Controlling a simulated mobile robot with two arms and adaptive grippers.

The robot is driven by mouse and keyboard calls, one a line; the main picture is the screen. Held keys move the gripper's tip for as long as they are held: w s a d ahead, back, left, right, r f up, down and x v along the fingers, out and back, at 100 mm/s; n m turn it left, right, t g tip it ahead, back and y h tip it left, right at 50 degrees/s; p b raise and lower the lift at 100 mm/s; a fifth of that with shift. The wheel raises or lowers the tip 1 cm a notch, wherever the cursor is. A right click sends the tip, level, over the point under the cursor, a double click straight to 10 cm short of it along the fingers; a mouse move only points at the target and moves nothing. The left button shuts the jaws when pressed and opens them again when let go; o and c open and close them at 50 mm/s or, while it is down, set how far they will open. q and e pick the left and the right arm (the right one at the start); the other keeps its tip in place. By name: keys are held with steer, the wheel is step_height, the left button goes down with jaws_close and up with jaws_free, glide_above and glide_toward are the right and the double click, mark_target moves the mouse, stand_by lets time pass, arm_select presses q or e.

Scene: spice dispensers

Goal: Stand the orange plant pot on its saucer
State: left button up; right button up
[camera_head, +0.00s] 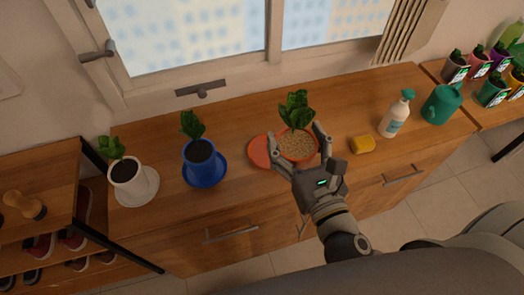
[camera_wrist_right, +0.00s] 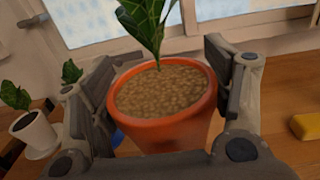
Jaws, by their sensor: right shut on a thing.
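The orange plant pot (camera_head: 297,147) holds pale gravel and a leafy green plant, and it looks upright. My right gripper (camera_head: 304,148) is shut on it, with one finger on each side. In the right wrist view the pot (camera_wrist_right: 165,132) fills the space between the fingers of the gripper (camera_wrist_right: 160,95). The orange saucer (camera_head: 260,152) lies on the wooden cabinet just left of the pot. The pot overlaps its right edge in the head view, and I cannot tell the height of the pot above the top. My left gripper is not in view.
A blue pot (camera_head: 200,165) on a blue saucer and a white pot (camera_head: 127,177) on a white saucer stand to the left. A yellow sponge (camera_head: 362,145), a spray bottle (camera_head: 396,115) and a green watering can (camera_head: 442,104) are to the right. The window is behind.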

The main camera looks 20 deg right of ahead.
steer(key=shift+w+d+f+b, duration=0.1)
steer(key=shift+w+f+b, duration=0.2)
steer(key=shift+w+b, duration=0.25)
steer(key=shift+w+f+b, duration=0.3)
steer(key=shift+w, duration=0.3)
steer(key=w+f, duration=0.3)
steer(key=w+f+b, duration=0.1)
steer(key=w+f, duration=0.3)
steer(key=w+a+f+b, duration=0.1)
steer(key=w+f, duration=0.3)
steer(key=shift+w+a+f, duration=0.1)
steer(key=shift+w+f, duration=0.05)
steer(key=shift+f, duration=0.05)
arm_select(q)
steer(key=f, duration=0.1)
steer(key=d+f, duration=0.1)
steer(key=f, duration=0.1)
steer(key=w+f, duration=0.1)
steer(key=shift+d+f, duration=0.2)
arm_select(e)
steer(key=shift+f, duration=0.2)
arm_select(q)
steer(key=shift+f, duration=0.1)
arm_select(e)
steer(key=o, duration=1.4)
steer(key=shift+f, duration=0.1)
